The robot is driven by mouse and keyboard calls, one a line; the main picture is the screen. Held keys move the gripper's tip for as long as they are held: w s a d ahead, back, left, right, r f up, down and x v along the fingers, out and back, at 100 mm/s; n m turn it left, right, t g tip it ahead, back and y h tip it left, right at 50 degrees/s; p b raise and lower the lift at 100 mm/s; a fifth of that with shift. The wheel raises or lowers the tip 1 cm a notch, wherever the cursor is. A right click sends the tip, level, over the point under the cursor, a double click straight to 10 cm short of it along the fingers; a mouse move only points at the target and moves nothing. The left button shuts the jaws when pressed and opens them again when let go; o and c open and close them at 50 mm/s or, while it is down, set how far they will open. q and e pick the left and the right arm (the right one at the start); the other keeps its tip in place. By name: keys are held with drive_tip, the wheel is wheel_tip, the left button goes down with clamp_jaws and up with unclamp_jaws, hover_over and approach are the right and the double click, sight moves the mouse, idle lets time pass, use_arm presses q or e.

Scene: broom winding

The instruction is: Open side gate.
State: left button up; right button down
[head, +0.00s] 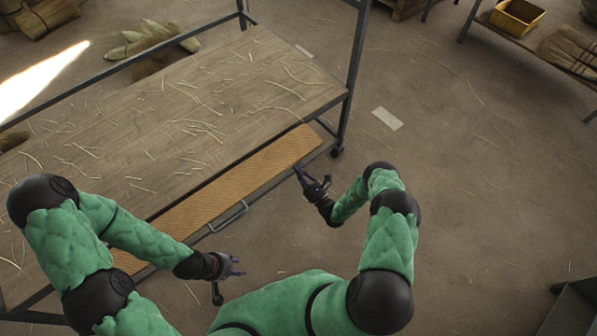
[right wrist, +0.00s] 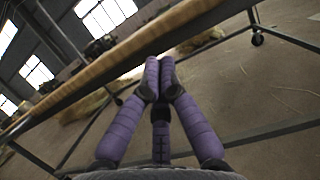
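A long tan panel (head: 215,197), which I take to be the side gate, lies along the near side of the wooden-topped table (head: 165,125). A thin metal handle (head: 228,217) is at its outer edge. My right gripper (head: 299,172) is just outside the panel near its right end. In the right wrist view its purple fingers (right wrist: 159,72) come together at the tips, below a tan edge (right wrist: 120,55); I see nothing between them. My left gripper (head: 238,264) is out in front of the handle, apart from it. Its fingers are too small to read.
Straw litters the tabletop. A dark frame post (head: 355,65) with a caster (head: 337,151) stands at the table's right end. A bench with a yellow bin (head: 517,16) is at the upper right. Open floor (head: 480,180) lies to the right.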

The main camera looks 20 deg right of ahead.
sight(296, 162)
wheel_tip(296, 162, up, 4)
drive_tip(key=g+p, duration=0.2)
drive_tip(key=p, duration=0.4)
drive_tip(key=shift+s+d+f+h, duration=0.1)
drive_tip(key=shift+h, duration=0.3)
drive_tip(key=shift+r+g+p, duration=0.3)
drive_tip(key=shift+r+p, duration=0.25)
drive_tip(key=shift+r, duration=0.15)
drive_tip(key=shift+f, duration=0.15)
